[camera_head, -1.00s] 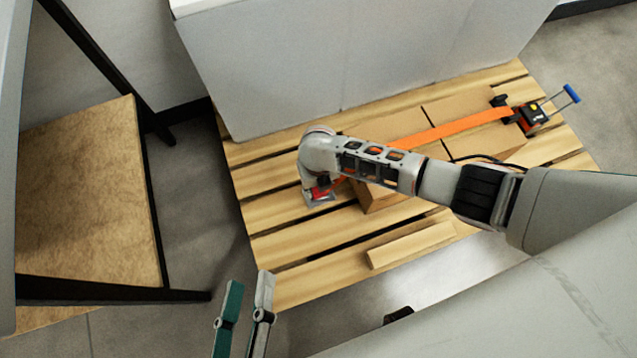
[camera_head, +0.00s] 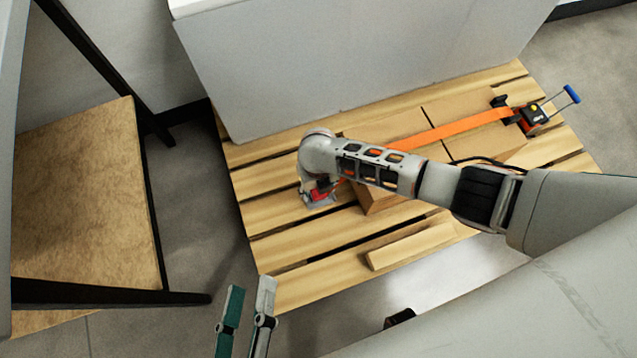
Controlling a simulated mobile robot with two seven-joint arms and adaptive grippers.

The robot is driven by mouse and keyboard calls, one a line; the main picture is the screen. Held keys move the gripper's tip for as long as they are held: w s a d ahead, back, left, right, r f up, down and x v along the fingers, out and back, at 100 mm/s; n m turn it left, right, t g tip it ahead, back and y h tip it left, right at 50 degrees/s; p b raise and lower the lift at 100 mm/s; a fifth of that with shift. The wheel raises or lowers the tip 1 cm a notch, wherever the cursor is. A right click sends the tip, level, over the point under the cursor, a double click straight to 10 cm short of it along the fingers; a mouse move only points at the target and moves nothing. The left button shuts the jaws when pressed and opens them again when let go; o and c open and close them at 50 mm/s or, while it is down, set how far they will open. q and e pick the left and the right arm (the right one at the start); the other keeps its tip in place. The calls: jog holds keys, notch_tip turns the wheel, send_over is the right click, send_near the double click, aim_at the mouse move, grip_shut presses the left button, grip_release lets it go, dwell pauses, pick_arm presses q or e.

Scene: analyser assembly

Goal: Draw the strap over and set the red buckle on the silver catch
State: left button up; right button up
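The orange strap (camera_head: 455,132) runs from a ratchet at the right, over cardboard boxes, and passes behind my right arm. The red buckle (camera_head: 319,194) shows under the end of that arm, at the pallet's left part. The silver catch (camera_head: 317,202) is a small plate right at the buckle. Whether the buckle is seated on it cannot be made out. My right gripper (camera_head: 321,184) is at the buckle, its fingers mostly hidden by the wrist. My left gripper (camera_head: 250,287) is at the bottom left, off the pallet, its teal and grey fingers apart and empty.
The wooden pallet (camera_head: 285,287) carries the cardboard boxes (camera_head: 376,199) and a large grey cabinet (camera_head: 300,65). The ratchet (camera_head: 532,117) has a blue handle. A loose wooden block (camera_head: 410,245) lies near the front. A black-framed wooden table (camera_head: 85,200) stands at the left.

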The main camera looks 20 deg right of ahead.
jog(key=shift+w+r+p, duration=0.15)
jog(key=shift+r+p, duration=0.55)
jog(key=shift+r, duration=0.25)
jog(key=shift+r+p, duration=1.8)
jog(key=shift+r, duration=0.8)
pick_arm(q)
jog(key=w+r+t, duration=0.2)
jog(key=w+r, duration=0.1)
jog(key=r, duration=0.5)
jog(key=shift+w+r+m+h, duration=0.15)
jog(key=shift+r+m+h, duration=0.15)
jog(key=shift+r, duration=0.05)
pick_arm(e)
jog(key=shift+s, duration=0.2)
